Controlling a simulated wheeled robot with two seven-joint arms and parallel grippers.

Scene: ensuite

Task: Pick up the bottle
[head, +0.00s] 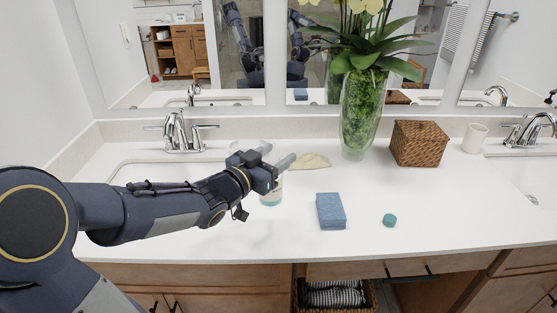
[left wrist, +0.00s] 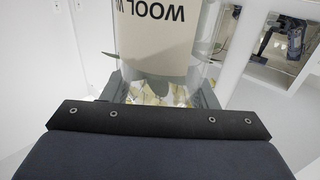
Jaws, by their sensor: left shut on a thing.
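The bottle (head: 270,190) is clear, with a pale label, and stands upright at the counter in the head view, partly hidden behind my left gripper (head: 281,166). In the left wrist view the bottle (left wrist: 165,35) fills the upper middle, its label showing the upside-down word "WOOL". The left gripper's fingers (left wrist: 165,90) are on both sides of the bottle and shut on it. I cannot tell whether its base touches the counter. My right gripper is not in view.
On the white counter (head: 250,235) are a blue sponge (head: 331,211), a teal cap (head: 389,220), a tan cloth (head: 311,161), a glass vase (head: 361,115) with plants, a wicker box (head: 419,144) and a white cup (head: 475,138). Sinks lie left and right. The front right counter is clear.

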